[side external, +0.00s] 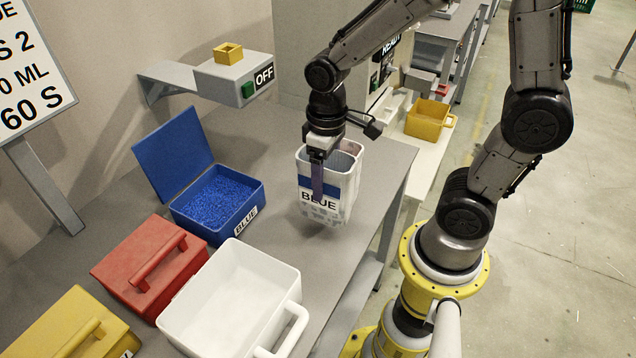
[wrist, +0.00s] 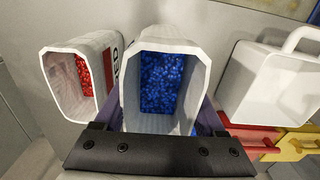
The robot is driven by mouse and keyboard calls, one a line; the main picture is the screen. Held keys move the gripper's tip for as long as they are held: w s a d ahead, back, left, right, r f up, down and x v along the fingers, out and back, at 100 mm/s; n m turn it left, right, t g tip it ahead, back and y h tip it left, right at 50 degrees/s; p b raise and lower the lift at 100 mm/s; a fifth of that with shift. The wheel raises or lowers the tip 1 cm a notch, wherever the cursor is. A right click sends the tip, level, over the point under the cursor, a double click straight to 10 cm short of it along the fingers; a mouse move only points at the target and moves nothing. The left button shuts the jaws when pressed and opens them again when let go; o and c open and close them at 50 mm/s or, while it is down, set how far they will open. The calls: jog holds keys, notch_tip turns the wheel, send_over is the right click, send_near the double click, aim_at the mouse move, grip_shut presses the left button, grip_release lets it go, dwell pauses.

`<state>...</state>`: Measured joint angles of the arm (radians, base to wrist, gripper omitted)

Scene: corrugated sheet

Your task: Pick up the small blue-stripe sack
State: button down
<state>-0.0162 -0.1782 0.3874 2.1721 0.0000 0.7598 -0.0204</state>
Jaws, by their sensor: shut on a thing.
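The blue-stripe sack (side external: 334,209) is white and open-topped, with a blue band and the word BLUE. It stands upright over the grey bench, and I cannot tell whether its base touches the bench. My gripper (side external: 318,190) points down at it, with one purple finger across its front face. In the wrist view the sack's open mouth (wrist: 130,62) shows blue pellets inside. My gripper (wrist: 163,120) is shut on this sack, with purple fingers at both sides. A second white sack (wrist: 61,95) with red pellets and the word RED is to its left.
On the bench (side external: 270,165) are an open blue box (side external: 225,222) of blue pellets, a closed red box (side external: 150,265), a yellow box (side external: 70,325) and an empty white bin (side external: 235,290) with a handle. A machine marked OFF (side external: 235,75) is behind. Bench between sack and blue box is clear.

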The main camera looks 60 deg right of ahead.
aim_at(341, 162)
jog(key=s+r, duration=0.1)
jog(key=r, duration=0.1)
jog(key=s+r, duration=0.1)
jog(key=s, duration=0.1)
jog(key=shift+r, duration=0.35)
jog(key=s+r, duration=0.3)
jog(key=s, duration=0.6)
jog(key=shift+r, duration=0.4)
jog(key=shift+d, duration=0.1)
jog(key=shift+s, duration=0.1)
